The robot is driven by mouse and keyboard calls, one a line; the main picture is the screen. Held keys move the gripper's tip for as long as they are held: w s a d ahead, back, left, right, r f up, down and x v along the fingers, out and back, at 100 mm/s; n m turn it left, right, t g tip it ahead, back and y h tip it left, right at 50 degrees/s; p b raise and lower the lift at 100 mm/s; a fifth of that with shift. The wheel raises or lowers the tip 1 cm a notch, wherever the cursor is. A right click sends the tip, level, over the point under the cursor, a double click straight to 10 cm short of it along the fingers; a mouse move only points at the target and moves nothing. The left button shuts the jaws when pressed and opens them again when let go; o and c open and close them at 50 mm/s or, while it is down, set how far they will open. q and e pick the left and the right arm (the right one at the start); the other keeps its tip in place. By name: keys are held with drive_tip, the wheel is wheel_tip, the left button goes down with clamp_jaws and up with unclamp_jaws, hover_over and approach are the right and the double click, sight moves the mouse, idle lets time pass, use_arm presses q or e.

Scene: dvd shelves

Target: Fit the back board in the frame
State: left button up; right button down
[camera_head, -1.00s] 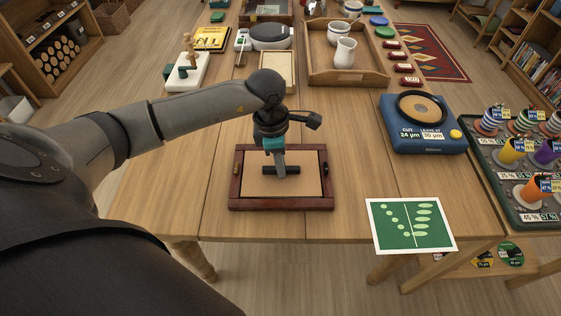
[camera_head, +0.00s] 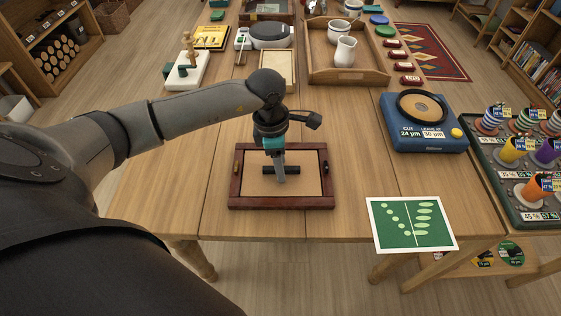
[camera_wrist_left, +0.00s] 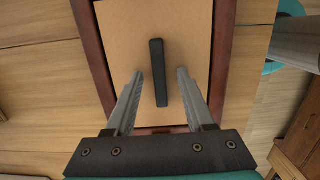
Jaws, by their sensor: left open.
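The dark red-brown frame (camera_head: 236,190) lies flat on the wooden table. The tan back board (camera_head: 303,186) lies inside the frame's opening, with a black bar handle (camera_head: 294,170) across its middle. In the left wrist view the board (camera_wrist_left: 190,25) shows with the black handle (camera_wrist_left: 158,75) between the fingers. A thin dark gap shows at the board's near edge there. My left gripper (camera_head: 280,178) points down over the handle. Its fingers (camera_wrist_left: 163,85) are open, one on each side of the handle and apart from it. My right gripper is out of view.
A green patterned card (camera_head: 412,224) lies at the table's front right. A blue device (camera_head: 424,140) with a dark round top stands right of the frame. A wooden tray (camera_head: 348,78) with white jugs is behind. Bare table surrounds the frame's left side.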

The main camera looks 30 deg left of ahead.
use_arm(q)
wheel_tip(320, 180, up, 15)
drive_tip(key=a+p, duration=0.1)
drive_tip(key=p, duration=0.2)
drive_tip(key=shift+s+a, duration=0.3)
drive_tip(key=shift+s, duration=0.15)
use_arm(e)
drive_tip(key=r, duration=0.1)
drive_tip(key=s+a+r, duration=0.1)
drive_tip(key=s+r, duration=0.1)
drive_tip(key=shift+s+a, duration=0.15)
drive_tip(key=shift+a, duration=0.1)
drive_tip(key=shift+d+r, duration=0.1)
